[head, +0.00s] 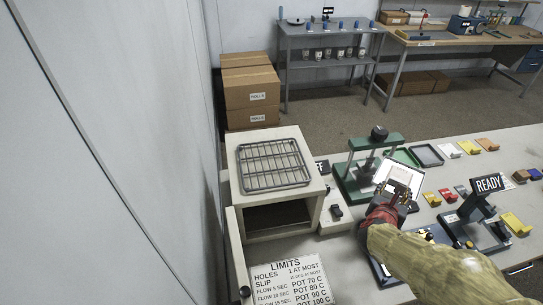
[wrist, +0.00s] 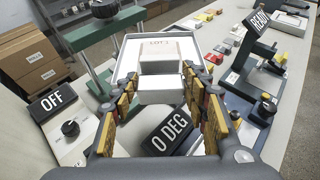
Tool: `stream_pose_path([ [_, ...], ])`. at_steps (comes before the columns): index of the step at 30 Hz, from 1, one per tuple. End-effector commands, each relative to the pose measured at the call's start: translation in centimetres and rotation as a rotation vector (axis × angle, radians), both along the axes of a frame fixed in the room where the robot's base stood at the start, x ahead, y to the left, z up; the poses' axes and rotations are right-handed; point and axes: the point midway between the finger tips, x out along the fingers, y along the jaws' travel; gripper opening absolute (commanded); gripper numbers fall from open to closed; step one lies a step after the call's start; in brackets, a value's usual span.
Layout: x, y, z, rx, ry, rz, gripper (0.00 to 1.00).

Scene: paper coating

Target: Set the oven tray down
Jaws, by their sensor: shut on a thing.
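The oven tray (wrist: 126,62), white and shallow with a raised rim, is held at its near edge by my gripper (wrist: 160,84). A pale sheet marked LOT (wrist: 162,47) lies in it. In the head view, the tray (head: 381,176) is in front of the green press, and my gripper (head: 396,193) is at its near side. I cannot tell how high the tray is above the bench. The oven (head: 259,220) stands to the left with its front open. A wire rack (head: 272,165) lies empty on its top.
The green-framed press (head: 355,182) stands close behind the tray. A READY sign (head: 488,184) stands on a dark device at right. An OFF sign (wrist: 52,98) and a 0 DEG sign (wrist: 171,134) are near my gripper. The oven door (head: 237,252) sticks out toward the front.

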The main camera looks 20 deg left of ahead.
Motion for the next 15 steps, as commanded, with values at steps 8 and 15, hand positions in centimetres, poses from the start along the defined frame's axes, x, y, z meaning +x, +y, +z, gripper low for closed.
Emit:
stream_pose_path([
  [8, -0.8, 3.4, 2.5, 0.000, -0.007, 0.042, 0.14],
  [15, -2.0, 6.6, 4.7, 0.002, -0.012, 0.081, 0.14],
])
